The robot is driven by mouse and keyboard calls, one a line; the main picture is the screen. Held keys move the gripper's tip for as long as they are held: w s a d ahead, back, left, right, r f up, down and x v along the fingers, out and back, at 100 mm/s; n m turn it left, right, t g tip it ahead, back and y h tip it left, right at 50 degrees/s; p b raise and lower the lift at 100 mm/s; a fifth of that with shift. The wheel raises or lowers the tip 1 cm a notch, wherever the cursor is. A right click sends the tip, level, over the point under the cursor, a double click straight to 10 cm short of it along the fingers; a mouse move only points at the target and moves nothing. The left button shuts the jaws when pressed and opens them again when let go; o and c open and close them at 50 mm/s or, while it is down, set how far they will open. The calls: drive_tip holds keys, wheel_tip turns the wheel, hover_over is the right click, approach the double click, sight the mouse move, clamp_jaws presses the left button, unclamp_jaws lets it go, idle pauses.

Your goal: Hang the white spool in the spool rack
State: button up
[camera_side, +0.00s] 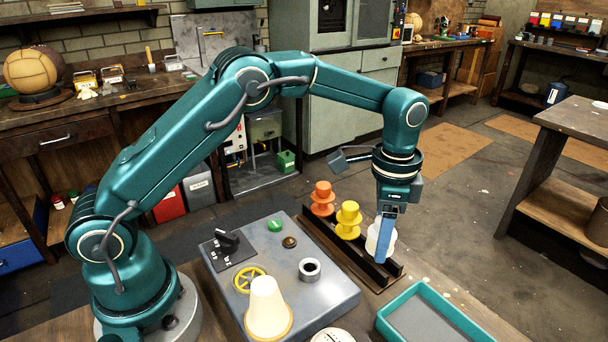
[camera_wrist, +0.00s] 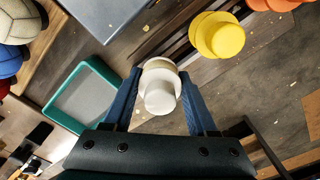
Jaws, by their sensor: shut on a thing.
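The white spool (camera_side: 374,241) is upright at the near right end of the dark spool rack (camera_side: 334,249), partly hidden by a blue finger. My gripper (camera_side: 383,254) points down and is shut on it. In the wrist view the white spool (camera_wrist: 160,95) sits between the two blue fingers of my gripper (camera_wrist: 160,75). The yellow spool (camera_side: 348,220) and the orange spool (camera_side: 322,198) stand in the rack farther along. I cannot tell whether the white spool rests on the rails or is just above them.
A grey panel (camera_side: 325,299) with a lever, a yellow wheel and a cream cone (camera_side: 266,305) lies left of the rack. A teal tray (camera_side: 432,318), seemingly empty, lies in front at the right. A wooden bench (camera_side: 575,125) stands at the far right.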

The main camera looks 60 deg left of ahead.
drive_tip(key=shift+f, duration=0.9)
idle(0.3)
drive_tip(key=o, duration=1.5)
drive_tip(key=shift+c, duration=0.2)
